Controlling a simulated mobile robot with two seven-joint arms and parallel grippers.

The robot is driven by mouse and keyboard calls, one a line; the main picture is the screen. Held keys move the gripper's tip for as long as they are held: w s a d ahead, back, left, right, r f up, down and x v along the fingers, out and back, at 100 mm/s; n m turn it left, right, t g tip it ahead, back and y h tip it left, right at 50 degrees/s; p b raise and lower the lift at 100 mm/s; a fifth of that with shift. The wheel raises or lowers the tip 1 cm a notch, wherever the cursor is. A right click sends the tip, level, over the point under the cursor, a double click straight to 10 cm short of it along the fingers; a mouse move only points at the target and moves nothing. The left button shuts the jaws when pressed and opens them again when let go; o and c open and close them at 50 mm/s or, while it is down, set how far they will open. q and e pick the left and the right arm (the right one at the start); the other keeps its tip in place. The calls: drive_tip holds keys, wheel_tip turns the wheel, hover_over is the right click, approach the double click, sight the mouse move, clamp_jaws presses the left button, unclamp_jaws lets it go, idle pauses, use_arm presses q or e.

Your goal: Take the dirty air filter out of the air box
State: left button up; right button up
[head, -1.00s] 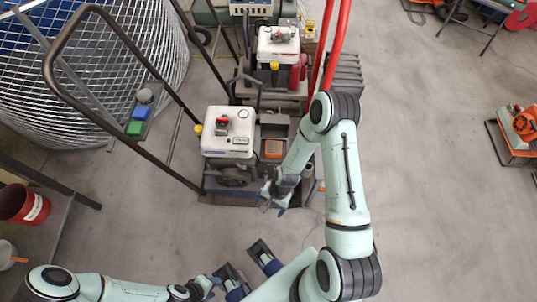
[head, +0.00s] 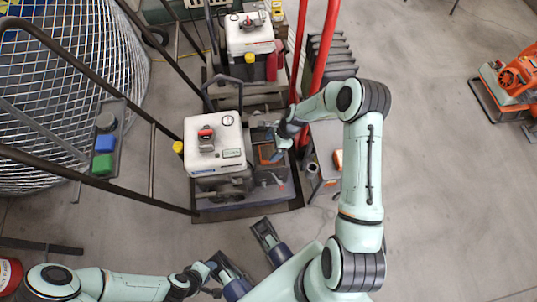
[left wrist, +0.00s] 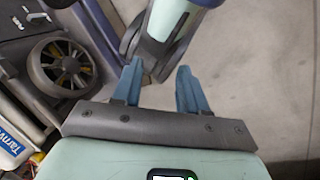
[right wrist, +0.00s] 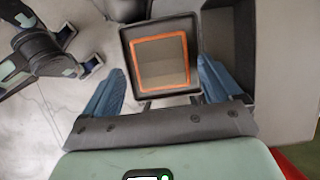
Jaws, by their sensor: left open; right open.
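The air box (head: 268,178) is a dark square housing on the right side of the near white-topped machine (head: 214,135). The dirty air filter (right wrist: 160,62), an orange-rimmed square with a grey-brown face, sits inside the air box (right wrist: 128,38) in the right wrist view. In the head view my right gripper (head: 279,140) is over the box and partly covers the filter. Its fingers (right wrist: 159,90) are open and empty, one towards each side of the box; contact cannot be told. My left gripper (head: 213,278) is open and empty, low and away from the box; it shows in its wrist view (left wrist: 158,88).
A second white-topped machine (head: 250,35) stands behind. Red handle bars (head: 318,55) rise close to my right forearm. An orange and white item (head: 338,158) lies just right of the air box. A wire-mesh cylinder (head: 65,90) stands left. Floor at right is mostly clear.

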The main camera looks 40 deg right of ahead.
sight(269, 152)
drive_tip(key=x, duration=0.1)
drive_tip(key=b+x, duration=0.1)
drive_tip(key=x, duration=0.3)
drive_tip(key=shift+s+d+f, duration=0.2)
drive_tip(key=shift+d, duration=0.15)
drive_tip(key=shift+w+a+f, duration=0.1)
drive_tip(key=shift+a+f, duration=0.05)
drive_tip(key=shift+f, duration=0.1)
use_arm(q)
drive_tip(key=shift+w+a+f+t, duration=0.15)
drive_tip(key=shift+w+a+f, duration=0.15)
drive_tip(key=shift+w+f, duration=0.25)
drive_tip(key=shift+w+a+f+t, duration=0.15)
drive_tip(key=shift+w+a+f, duration=0.15)
drive_tip(key=shift+w, duration=0.35)
use_arm(e)
drive_tip(key=shift+c, duration=0.3)
drive_tip(key=c, duration=0.7)
